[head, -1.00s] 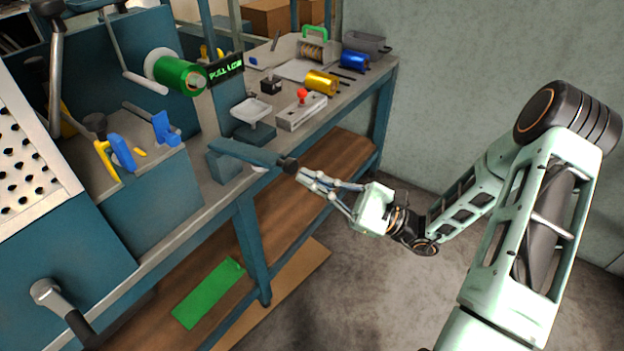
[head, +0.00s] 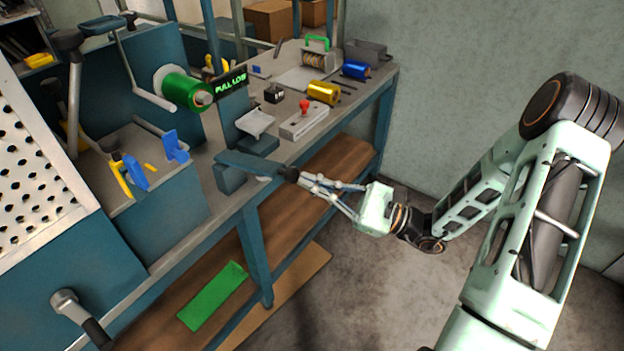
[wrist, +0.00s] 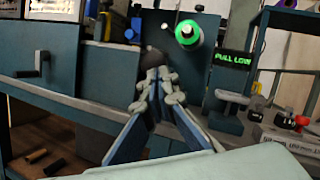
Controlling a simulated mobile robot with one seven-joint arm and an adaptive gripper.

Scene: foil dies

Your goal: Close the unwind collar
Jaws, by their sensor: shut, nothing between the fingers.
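The green foil roll (head: 185,91) sits on the unwind shaft on the blue machine panel; it also shows in the wrist view (wrist: 188,34). A pale disc lies behind the roll and a grey hub end (head: 204,98) faces outward. I cannot tell which part is the collar or whether it is open. My gripper (head: 302,180) is shut and empty, in front of the bench and below and right of the roll. A blue lever bar (head: 247,164) with a black knob (head: 289,174) ends at my fingertips; I cannot tell whether they touch. The wrist view shows my fingertips (wrist: 152,80) below the knob.
A grey crank arm (head: 148,92) hangs left of the roll. A "PULL LOW" display (head: 230,84) stands right of it. Open floor lies at the right.

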